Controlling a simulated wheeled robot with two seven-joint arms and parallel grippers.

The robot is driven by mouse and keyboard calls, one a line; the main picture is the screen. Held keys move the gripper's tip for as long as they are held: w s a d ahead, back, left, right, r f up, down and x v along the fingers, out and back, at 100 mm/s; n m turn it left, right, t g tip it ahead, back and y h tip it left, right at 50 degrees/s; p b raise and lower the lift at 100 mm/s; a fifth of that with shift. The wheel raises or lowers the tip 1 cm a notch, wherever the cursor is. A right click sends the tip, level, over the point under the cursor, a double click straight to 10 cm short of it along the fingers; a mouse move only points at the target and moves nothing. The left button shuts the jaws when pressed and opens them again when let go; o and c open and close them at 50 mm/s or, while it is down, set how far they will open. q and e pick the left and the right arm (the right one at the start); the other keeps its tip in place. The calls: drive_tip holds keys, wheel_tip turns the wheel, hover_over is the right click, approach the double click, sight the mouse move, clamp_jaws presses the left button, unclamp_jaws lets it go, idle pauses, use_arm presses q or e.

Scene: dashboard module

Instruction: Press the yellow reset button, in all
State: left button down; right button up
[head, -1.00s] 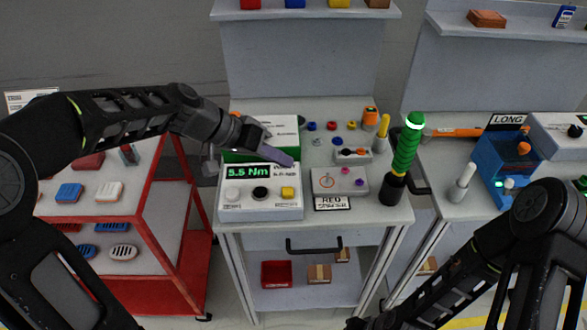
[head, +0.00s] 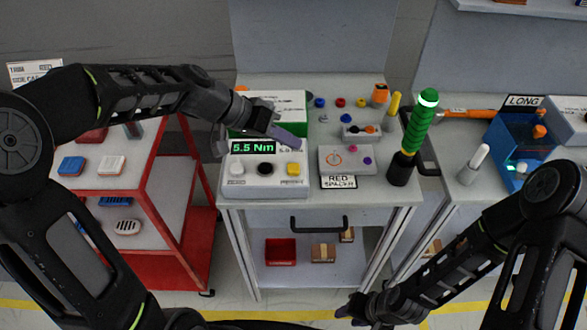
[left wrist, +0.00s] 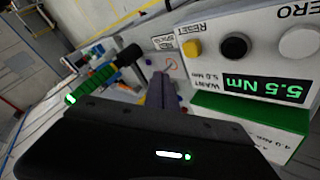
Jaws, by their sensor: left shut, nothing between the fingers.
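The yellow reset button (head: 293,169) is at the right end of the white module's (head: 262,187) front row. A black button (head: 265,169) and a white button (head: 236,169) sit left of it. The module's green display (head: 253,147) reads 5.5 Nm. My left gripper (head: 294,142) is shut and empty, above the back right of the module, behind and apart from the yellow button. In the left wrist view the yellow button (left wrist: 192,48) lies beside the label RESET, past the fingers (left wrist: 163,92). My right gripper (head: 352,309) is low in front of the bench; its jaws are too unclear to tell.
A green-handled tool (head: 418,125) stands upright in a black holder at right. A green and white box (head: 285,105) is behind the module. A red cart (head: 165,205) stands left.

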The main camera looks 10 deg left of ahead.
use_arm(q)
drive_tip(key=b, duration=0.3)
hover_over(289, 168)
wheel_tip(289, 168, down, 4)
drive_tip(key=shift+f, duration=0.1)
drive_tip(key=shift+f+b, duration=0.4)
drive_tip(key=shift+f, duration=0.15)
idle(1.4)
drive_tip(key=shift+f+b, duration=0.35)
drive_tip(key=shift+b, duration=0.35)
drive_tip(key=shift+f+b, duration=0.55)
drive_tip(key=shift+b, duration=0.1)
idle(0.5)
drive_tip(key=shift+r, duration=0.15)
drive_tip(key=shift+r+p, duration=0.45)
drive_tip(key=shift+r, duration=0.35)
